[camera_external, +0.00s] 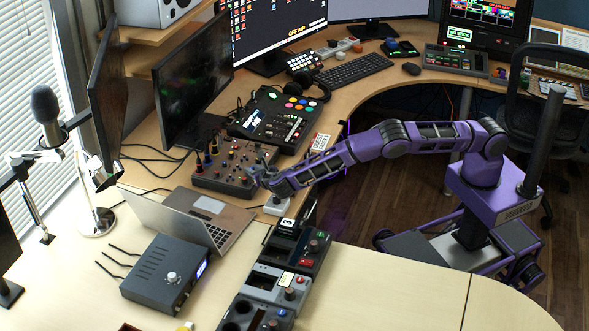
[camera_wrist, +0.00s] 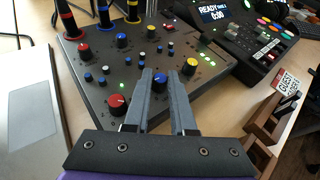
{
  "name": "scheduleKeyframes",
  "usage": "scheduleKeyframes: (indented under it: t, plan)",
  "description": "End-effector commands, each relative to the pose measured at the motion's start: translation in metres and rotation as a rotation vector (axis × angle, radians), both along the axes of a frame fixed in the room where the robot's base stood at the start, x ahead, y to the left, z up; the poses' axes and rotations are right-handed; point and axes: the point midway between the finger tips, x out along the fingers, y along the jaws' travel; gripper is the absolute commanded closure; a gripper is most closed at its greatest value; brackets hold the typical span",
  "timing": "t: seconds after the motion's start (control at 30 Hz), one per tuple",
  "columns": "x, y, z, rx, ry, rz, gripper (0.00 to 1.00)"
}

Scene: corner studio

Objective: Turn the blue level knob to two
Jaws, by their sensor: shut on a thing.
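A dark mixer panel with coloured knobs (camera_external: 207,182) lies on the desk; it fills the middle of the wrist view (camera_wrist: 90,60). A blue-capped knob (camera_wrist: 160,79) sits on it, between my two fingertips. My gripper (camera_wrist: 159,76) is shut on this knob, one finger on each side. In the external view my gripper (camera_external: 260,176) reaches over the panel's right side, and the knob cannot be made out there. Other blue-capped knobs (camera_wrist: 122,41) stand farther up the panel. The knob's pointer and scale marks are too small or hidden to read.
A red knob (camera_wrist: 117,103) and a yellow knob (camera_wrist: 189,67) stand close on either side of my fingers. A switcher console (camera_external: 272,120) lies behind the panel, and an open laptop (camera_external: 208,205) in front of it. A small rack (camera_wrist: 270,115) stands at right.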

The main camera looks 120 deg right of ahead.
Motion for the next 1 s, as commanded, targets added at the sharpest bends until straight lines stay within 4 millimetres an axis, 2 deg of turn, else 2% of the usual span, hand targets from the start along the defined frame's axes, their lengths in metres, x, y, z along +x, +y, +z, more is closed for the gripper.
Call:
scheduleKeyframes:
  t: [0.3,0.67,0.7,0.83,0.87,1.0]
  plan:
    - [0.0021,-0.0023,0.0043,-0.004,-0.003,-0.088,1.00]
    - [0.0016,-0.0019,0.0043,-0.001,-0.004,-0.097,1.00]
    - [0.0015,-0.0019,0.0043,-0.001,-0.004,-0.097,0.75]
    - [0.0014,-0.0014,0.0035,0.000,-0.003,-0.096,0.51]
    - [0.0013,-0.0012,0.0032,0.001,-0.002,-0.097,0.47]
    - [0.0012,-0.0006,0.0021,0.002,-0.001,-0.097,0.47]
